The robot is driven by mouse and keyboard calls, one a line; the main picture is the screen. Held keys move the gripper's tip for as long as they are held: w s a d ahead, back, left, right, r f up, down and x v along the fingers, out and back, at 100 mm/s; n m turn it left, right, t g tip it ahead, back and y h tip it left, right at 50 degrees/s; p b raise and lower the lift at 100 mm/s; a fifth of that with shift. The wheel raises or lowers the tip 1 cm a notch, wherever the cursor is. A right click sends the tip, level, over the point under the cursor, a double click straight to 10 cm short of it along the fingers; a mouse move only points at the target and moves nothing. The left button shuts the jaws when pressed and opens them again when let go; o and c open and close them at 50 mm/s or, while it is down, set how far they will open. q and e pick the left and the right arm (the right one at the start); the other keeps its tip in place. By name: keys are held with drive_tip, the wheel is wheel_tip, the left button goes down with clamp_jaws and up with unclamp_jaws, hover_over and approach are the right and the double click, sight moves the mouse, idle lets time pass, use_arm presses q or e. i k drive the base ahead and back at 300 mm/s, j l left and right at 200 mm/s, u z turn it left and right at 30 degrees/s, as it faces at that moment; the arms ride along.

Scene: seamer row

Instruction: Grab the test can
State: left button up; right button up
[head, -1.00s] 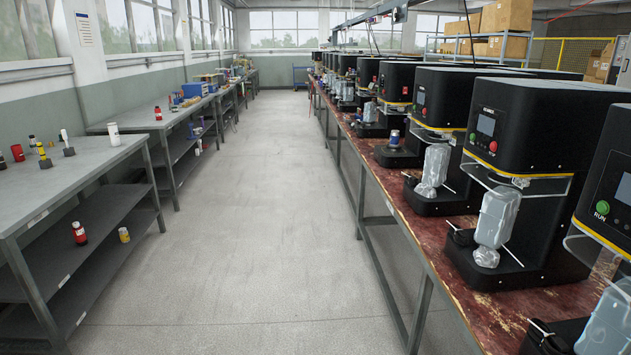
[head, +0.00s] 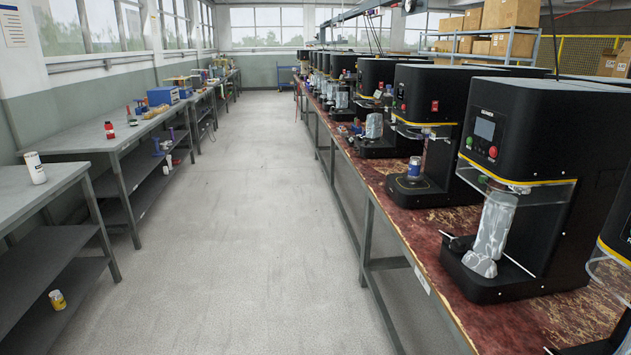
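A small can (head: 414,168), dark blue with a pale band, stands upright on the base of a black seamer (head: 428,140) in the right-hand row. I take it as the test can, but no label on it is readable. It is some way ahead of me to the right, under the machine's head and clear shield. Neither of my grippers is in view.
The nearest full seamer (head: 530,150) has a grey plastic-wrapped item (head: 491,235). The red worn bench (head: 440,240) carries the row. Left are grey tables (head: 95,140) with a white can (head: 34,168), and a yellow can (head: 57,300) below. The aisle floor (head: 240,230) is clear.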

sight(414, 167)
drive_tip(key=i+z, duration=0.3)
drive_tip(key=i+j+z, duration=0.3)
drive_tip(key=i, duration=0.25)
drive_tip(key=i+j+z, duration=0.15)
drive_tip(key=i+z, duration=0.2)
drive_tip(key=z, duration=0.25)
drive_tip(key=i, duration=0.05)
